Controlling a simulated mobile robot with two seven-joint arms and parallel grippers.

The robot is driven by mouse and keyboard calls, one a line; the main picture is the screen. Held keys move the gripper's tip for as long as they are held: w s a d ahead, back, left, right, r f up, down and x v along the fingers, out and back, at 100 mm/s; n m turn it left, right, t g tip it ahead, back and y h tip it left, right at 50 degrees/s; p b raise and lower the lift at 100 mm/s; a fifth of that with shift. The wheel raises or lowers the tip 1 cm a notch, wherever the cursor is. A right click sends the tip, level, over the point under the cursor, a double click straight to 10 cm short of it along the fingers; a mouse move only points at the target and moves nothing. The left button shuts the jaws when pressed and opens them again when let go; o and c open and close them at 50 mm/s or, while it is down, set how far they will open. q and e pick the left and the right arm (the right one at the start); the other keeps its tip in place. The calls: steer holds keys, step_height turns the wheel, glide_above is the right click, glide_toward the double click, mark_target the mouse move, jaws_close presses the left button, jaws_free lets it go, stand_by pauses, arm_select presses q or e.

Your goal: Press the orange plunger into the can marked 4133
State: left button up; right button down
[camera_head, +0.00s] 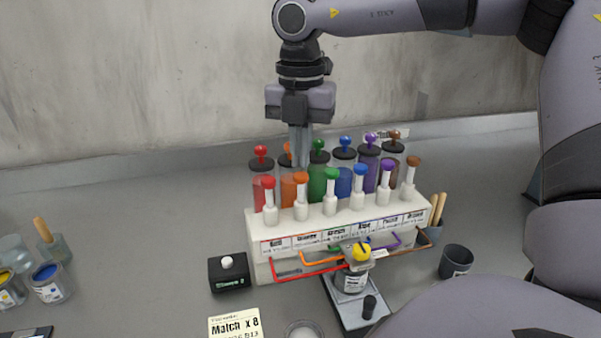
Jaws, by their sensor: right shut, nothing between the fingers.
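The white dispenser (345,242) holds a row of white plungers with coloured caps in front of coloured cylinders. The orange-capped plunger (301,194) is second from the left. Behind it stands an orange cylinder whose dark lid and orange knob (286,152) are partly hidden by my right gripper. My right gripper (300,162) is shut, pointing down, its fingertips just above or behind the orange cap; contact cannot be told. A small can (351,281) stands under the spouts on a grey plate; its label is too small to read. My left gripper is out of view.
A black button box (229,273) is left of the dispenser, with a "Match x 8" note (235,325) in front. Paint jars (48,283) stand at far left, a dark cup (456,261) at right. My arm fills the right side.

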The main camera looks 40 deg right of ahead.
mark_target(301, 175)
steer(key=shift+f+b, duration=1.7)
steer(key=shift+f, duration=0.2)
steer(key=shift+r+p, duration=1.3)
steer(key=shift+r, duration=0.65)
steer(key=shift+f, duration=0.1)
steer(key=shift+f+b, duration=1.65)
steer(key=shift+f, duration=0.15)
steer(key=shift+r, duration=0.1)
steer(key=shift+r+p, duration=1.3)
steer(key=shift+r, duration=0.45)
steer(key=shift+r, duration=0.1)
